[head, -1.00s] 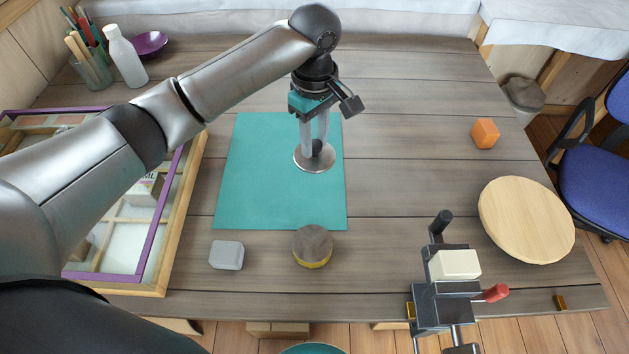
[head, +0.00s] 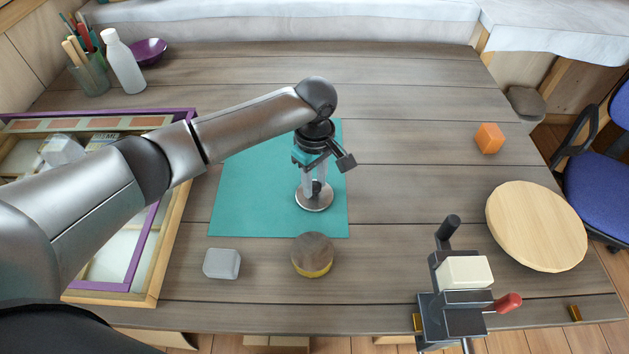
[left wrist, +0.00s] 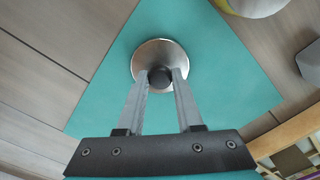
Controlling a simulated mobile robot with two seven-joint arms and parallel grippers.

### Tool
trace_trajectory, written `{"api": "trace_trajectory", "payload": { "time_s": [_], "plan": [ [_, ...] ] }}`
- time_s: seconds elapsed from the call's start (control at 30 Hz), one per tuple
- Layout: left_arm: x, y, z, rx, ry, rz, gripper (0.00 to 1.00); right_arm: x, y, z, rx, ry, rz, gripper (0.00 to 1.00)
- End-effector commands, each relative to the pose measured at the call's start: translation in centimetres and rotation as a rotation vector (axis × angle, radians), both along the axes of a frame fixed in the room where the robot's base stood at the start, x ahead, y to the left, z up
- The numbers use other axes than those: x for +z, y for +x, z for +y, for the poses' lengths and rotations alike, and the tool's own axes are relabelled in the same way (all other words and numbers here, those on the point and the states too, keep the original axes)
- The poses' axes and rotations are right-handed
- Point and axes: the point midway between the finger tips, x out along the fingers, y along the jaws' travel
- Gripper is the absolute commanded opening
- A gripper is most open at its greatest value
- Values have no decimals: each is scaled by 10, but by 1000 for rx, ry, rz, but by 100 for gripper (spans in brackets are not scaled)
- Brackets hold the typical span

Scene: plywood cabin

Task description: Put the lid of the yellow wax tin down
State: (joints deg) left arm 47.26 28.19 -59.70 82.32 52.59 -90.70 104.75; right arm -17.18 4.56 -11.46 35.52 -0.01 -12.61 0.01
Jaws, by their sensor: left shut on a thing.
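The lid is a round silvery disc (head: 314,203) with a dark knob, over the lower right part of the teal mat (head: 240,190). My left gripper (head: 314,185) points down, shut on the lid's knob. The left wrist view shows the knob (left wrist: 160,77) between the two fingers, with the lid (left wrist: 150,54) flat over the mat. The lid is at or close to the mat; I cannot tell if it touches. The yellow tin (head: 312,257), with a grey-brown top, stands just below the mat's front edge. My right gripper is not in view.
A grey block (head: 222,264) lies left of the tin. A vise (head: 455,300) holding a cream block, a round wooden board (head: 537,226) and an orange block (head: 489,138) are to the right. A purple-framed case (head: 150,240) is at left. The mat's left part is clear.

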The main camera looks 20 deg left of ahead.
Motion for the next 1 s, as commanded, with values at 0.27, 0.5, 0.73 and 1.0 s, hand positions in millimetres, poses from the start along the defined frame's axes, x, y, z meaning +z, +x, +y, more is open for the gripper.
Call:
{"api": "trace_trajectory", "payload": {
  "time_s": [0.27, 0.5, 0.73, 1.0],
  "plan": [
    [-2, 0, 0, 0, 0, 1, 49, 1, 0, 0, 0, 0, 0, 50],
    [-2, 0, 0, 0, 0, 0, 65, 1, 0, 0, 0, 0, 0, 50],
    [1, 1, 0, 0, 0, -2, 65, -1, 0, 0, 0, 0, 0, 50],
    [51, 1, 0, -1, -2, -2, 65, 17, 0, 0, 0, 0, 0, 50]
  ]
}}
